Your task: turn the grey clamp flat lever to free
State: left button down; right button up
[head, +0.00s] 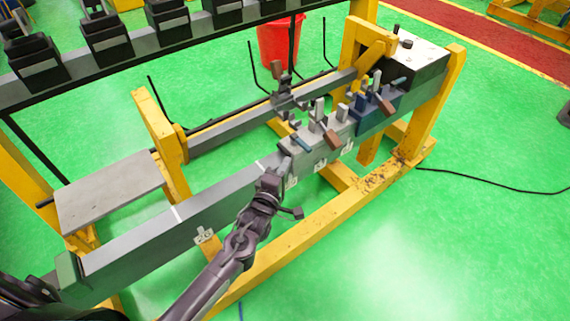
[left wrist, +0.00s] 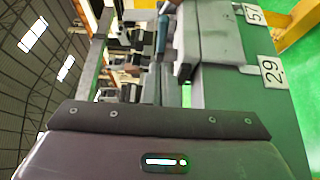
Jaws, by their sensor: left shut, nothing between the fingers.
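The grey clamp (head: 318,133) sits on the long grey beam, with upright grey posts on top. A teal-handled lever (head: 300,142) lies low at its near-left end, and a brown-handled lever (head: 332,139) slants down its front. I cannot tell for sure which is the flat lever. In the left wrist view, a teal handle (left wrist: 163,34) and a grey block (left wrist: 216,38) show ahead. My left gripper (head: 284,166) is shut and empty, beside the beam just left of and below the grey clamp. Its fingertips are hard to make out. My right gripper is not in view.
A blue clamp (head: 376,104) with its own levers stands right of the grey clamp. The grey beam (head: 190,222) runs along yellow frames. A parallel rail (head: 230,128) with a dark fixture lies behind. Green floor in front is open, with a black cable (head: 490,184).

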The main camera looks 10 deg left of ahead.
pick_arm(q)
jog(key=s+d+b, duration=0.2)
jog(key=s, duration=0.7)
jog(key=s+a+f+m+g, duration=0.1)
jog(key=s+f+m+g, duration=0.25)
jog(key=f, duration=0.75)
jog(key=s+a+f+m+g+y, duration=0.1)
jog(key=s+a+f+m+g, duration=0.3)
jog(key=f, duration=0.7)
jog(key=s+d+f+m+g, duration=0.1)
jog(key=s+f+m, duration=0.2)
jog(key=s+f, duration=0.5)
jog(key=s+a+f+m+g, duration=0.3)
jog(key=s+f, duration=0.5)
jog(key=s, duration=0.3)
jog(key=s+a+f+m+g+y, duration=0.1)
jog(key=s+a+f+m+g, duration=0.2)
jog(key=s+f, duration=0.6)
jog(key=s+m+g, duration=0.2)
jog(key=s, duration=0.1)
jog(key=shift+s+a+f+m+y, duration=0.15)
jog(key=shift+s+m+y, duration=0.15)
jog(key=shift+m, duration=0.05)
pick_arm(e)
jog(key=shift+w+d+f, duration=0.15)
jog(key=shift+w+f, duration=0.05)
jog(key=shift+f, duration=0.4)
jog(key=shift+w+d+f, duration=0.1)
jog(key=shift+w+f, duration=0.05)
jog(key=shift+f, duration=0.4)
